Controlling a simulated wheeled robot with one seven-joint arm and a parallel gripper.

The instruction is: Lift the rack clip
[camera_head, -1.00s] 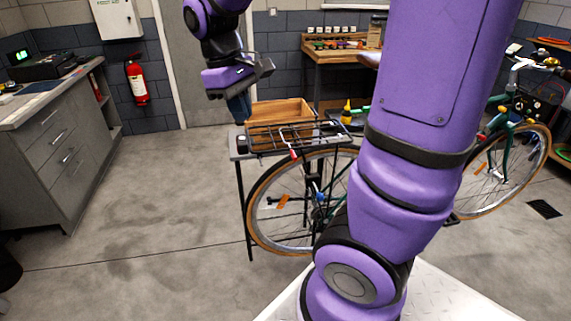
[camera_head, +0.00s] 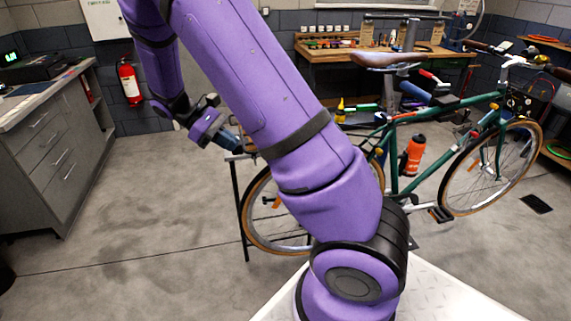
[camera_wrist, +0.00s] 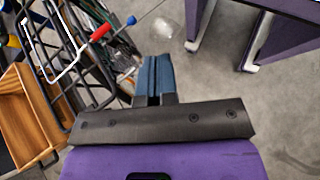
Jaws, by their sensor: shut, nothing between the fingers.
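A black wire rack (camera_wrist: 88,95) fills the left of the wrist view. A pale wire loop (camera_wrist: 69,67), which looks like the rack clip, lies over it. A red-tipped piece (camera_wrist: 100,32) is close to the loop's right side; I cannot tell whether they join. My gripper (camera_wrist: 153,62) has its blue fingers together, empty, to the right of the rack and apart from the red tip. In the head view my gripper (camera_head: 232,146) is left of the bicycle (camera_head: 440,150), and my arm hides the rack and clip.
A wooden crate (camera_wrist: 20,118) is at the left edge of the wrist view, by the rack. A workbench (camera_head: 340,54) stands behind, a grey drawer cabinet (camera_head: 50,150) at the left. Floor on the left is clear.

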